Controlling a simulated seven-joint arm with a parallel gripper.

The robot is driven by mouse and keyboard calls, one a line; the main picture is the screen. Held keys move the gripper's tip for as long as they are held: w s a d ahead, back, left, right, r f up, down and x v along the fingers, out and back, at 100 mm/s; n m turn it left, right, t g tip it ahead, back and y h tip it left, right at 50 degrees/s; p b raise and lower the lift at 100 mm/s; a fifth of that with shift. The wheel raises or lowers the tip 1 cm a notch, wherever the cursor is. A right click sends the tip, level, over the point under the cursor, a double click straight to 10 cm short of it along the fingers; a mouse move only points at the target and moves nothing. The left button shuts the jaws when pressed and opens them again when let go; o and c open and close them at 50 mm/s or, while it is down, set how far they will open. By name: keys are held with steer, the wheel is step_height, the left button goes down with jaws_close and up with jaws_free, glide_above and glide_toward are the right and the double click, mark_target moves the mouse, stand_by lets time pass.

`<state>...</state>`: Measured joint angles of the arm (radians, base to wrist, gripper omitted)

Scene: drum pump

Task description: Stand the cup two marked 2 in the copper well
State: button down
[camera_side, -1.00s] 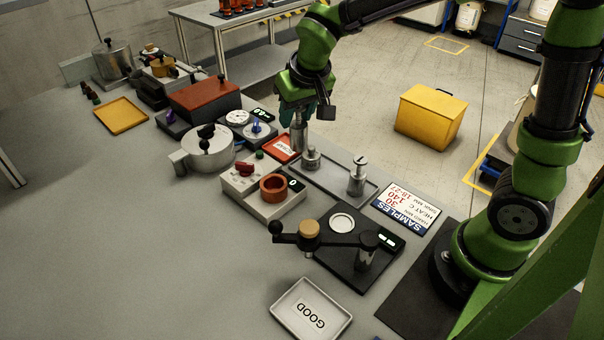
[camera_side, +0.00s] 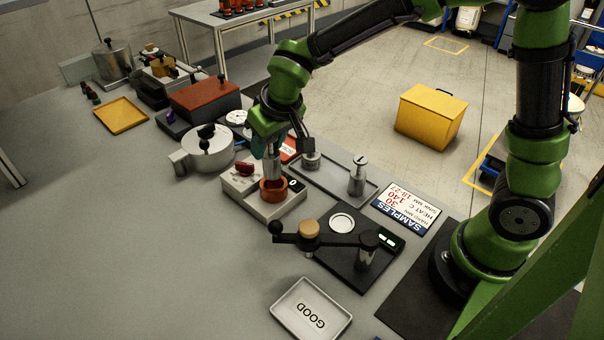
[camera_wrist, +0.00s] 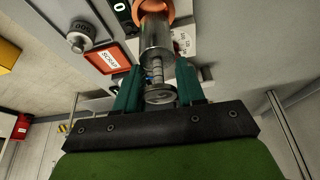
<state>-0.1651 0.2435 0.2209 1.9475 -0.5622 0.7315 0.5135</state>
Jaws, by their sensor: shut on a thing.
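My gripper (camera_side: 272,148) is shut on a silver metal cup (camera_wrist: 157,40) by its thin stem below the round knob. The copper well (camera_side: 273,193) is an orange ring on the pale heater block (camera_side: 250,200). In the wrist view the cup's far end is at the mouth of the copper well (camera_wrist: 165,8). In the side view the cup stands upright, its lower end at or just inside the ring; how deep it is cannot be told.
The metal tray (camera_side: 340,190) holds two other silver cups, one marked 1 (camera_side: 357,178) and one partly behind my wrist (camera_side: 310,160). A silver round pot (camera_side: 208,150) stands left of the heater block. A black lever press (camera_side: 345,250) stands in front.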

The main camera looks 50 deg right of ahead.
mark_target(270, 162)
steer(key=shift+f, duration=0.25)
stand_by(0.6)
steer(key=shift+f, duration=0.5)
steer(key=shift+f, duration=1.85)
stand_by(1.2)
steer(key=shift+c, duration=1.4)
jaws_free()
steer(key=shift+r, duration=4)
